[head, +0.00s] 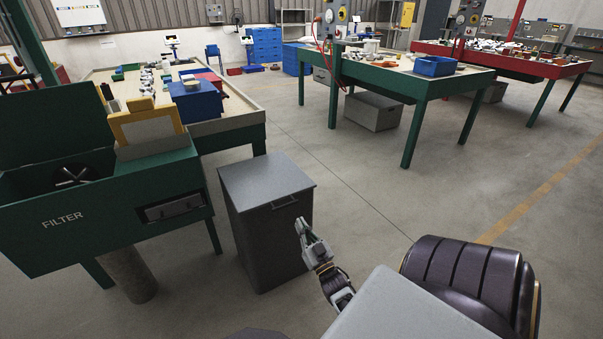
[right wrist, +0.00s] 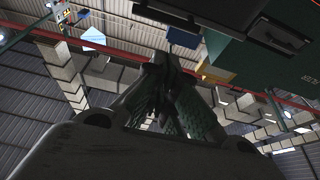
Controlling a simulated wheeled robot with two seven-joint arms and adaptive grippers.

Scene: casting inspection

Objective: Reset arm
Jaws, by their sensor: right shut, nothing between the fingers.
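My right gripper (head: 304,229) is in the lower middle of the head view, in front of the grey lidded bin (head: 268,205). It is shut and empty, with its fingers together. In the right wrist view the closed fingers of the right gripper (right wrist: 165,75) show in the centre, with the roof behind them. My left gripper is not in the head view.
A green machine marked FILTER (head: 90,215) stands at the left. Behind it is a workbench (head: 235,125) with a blue box (head: 195,103). Green (head: 415,85) and red (head: 560,70) tables stand farther back. The floor (head: 450,180) to the right is clear.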

